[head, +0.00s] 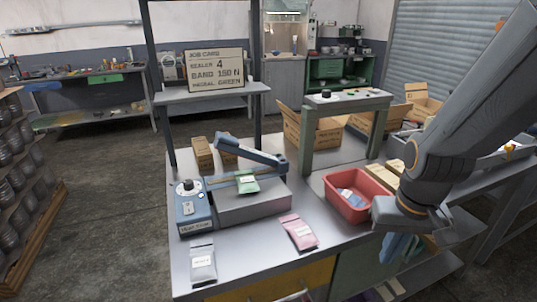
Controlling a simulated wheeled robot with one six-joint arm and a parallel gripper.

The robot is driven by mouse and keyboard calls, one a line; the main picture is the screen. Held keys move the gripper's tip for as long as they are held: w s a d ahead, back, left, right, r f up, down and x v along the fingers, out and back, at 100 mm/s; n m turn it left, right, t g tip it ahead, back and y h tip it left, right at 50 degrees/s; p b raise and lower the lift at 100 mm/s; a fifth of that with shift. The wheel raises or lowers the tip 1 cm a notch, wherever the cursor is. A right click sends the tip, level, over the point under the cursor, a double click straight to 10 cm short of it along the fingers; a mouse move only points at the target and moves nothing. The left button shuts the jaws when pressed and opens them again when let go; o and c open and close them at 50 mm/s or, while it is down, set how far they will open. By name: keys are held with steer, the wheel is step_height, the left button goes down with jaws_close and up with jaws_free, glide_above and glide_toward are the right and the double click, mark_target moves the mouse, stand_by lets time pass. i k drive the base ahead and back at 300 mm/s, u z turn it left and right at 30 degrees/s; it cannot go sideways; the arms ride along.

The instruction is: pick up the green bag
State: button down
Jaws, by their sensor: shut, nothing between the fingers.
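A small green bag (248,183) with a white label lies on the heat sealer, on the grey platform (245,205) below the raised blue sealing arm (247,154). The blue sealer body (195,210) with a dark knob is left of the bag. My gripper (390,216) is at the right, by the red bin's right side and well apart from the green bag. It is shut and empty; its fingertips are hard to make out at this angle.
A pink bag (299,232) and a silver bag (202,263) lie on the metal table (255,262). A red bin (336,205) holds blue bags. Brown boxes (202,152) stand behind the sealer. A job card (215,70) on the shelf reads sealer 4, green.

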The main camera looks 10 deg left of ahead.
mark_target(246, 179)
steer(key=k, duration=0.3)
steer(key=u, duration=0.8)
steer(key=i, duration=0.7)
steer(key=u, duration=0.7)
